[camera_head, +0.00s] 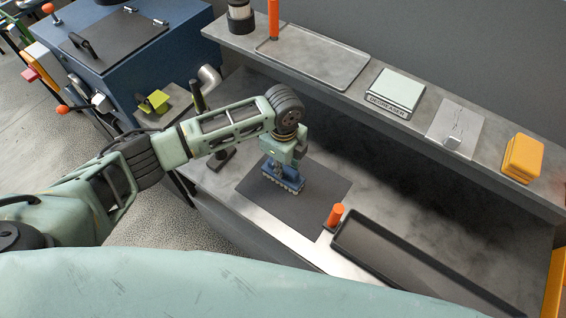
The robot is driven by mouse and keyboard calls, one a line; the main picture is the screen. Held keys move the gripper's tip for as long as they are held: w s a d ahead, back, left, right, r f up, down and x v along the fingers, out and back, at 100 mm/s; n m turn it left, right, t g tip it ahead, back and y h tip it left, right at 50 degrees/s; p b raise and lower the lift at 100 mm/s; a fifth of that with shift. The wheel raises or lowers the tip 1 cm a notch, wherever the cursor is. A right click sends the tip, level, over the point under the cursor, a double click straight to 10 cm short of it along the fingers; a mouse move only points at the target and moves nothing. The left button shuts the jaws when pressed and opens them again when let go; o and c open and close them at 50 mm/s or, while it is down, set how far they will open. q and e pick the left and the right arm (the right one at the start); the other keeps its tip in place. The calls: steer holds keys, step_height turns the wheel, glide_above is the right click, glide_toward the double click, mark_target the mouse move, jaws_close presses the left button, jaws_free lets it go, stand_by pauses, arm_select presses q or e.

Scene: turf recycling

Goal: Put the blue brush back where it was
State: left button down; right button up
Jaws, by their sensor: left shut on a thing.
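The blue brush (285,178) is held upright at the end of my left arm, with its bristles facing down. It is over the dark mat (318,192) on the workbench; I cannot tell whether the bristles touch the mat. My left gripper (284,158) is shut on the top of the brush, and its fingers hide part of it. My right gripper is not in view.
Right of the mat are an orange cylinder (336,213) and a long black tray (415,268). A blue machine (120,60) stands at left.

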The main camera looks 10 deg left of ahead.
arm_select(q)
steer(key=shift+f, duration=0.1)
steer(key=c, duration=1.6)
jaws_free()
steer(key=shift+o, duration=0.2)
step_height(320, 180, up, 12)
steer(key=b, duration=0.2)
steer(key=shift+b, duration=0.35)
steer(key=shift+w+d, duration=0.1)
